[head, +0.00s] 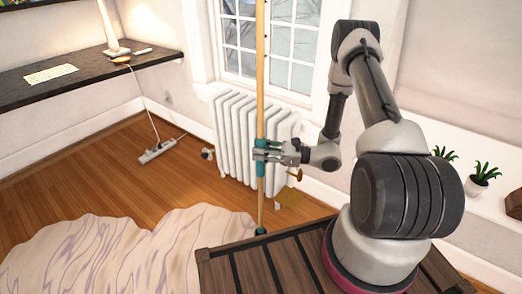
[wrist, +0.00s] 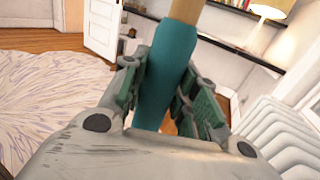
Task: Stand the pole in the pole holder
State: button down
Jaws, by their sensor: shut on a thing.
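The pole (head: 260,75) is a long, pale wooden rod with a teal grip band and a dark teal lower end. It stands about upright in the head view, and its top runs out of the picture. My gripper (head: 261,153) is shut around the teal band. In the wrist view the pole (wrist: 154,80) passes between the green-padded fingers (wrist: 160,95). The pole's lower end shows just beyond the edge of the slatted wooden top; I cannot tell whether it touches anything. I cannot clearly make out the pole holder; a small tan object (head: 290,198) lies behind the pole.
A white radiator (head: 232,135) stands close behind the pole, under the window. A pale wavy rug (head: 130,255) lies at the left. A power strip (head: 157,151) lies on the wooden floor. A dark desk (head: 80,80) runs along the left wall. Potted plants (head: 481,180) stand right.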

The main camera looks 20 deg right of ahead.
jog(key=shift+f, duration=0.3)
send_over(261, 181)
jog(key=w, duration=0.1)
jog(key=shift+d+f, duration=0.15)
jog(key=shift+f, duration=2.9)
jog(key=shift+f, duration=4.35)
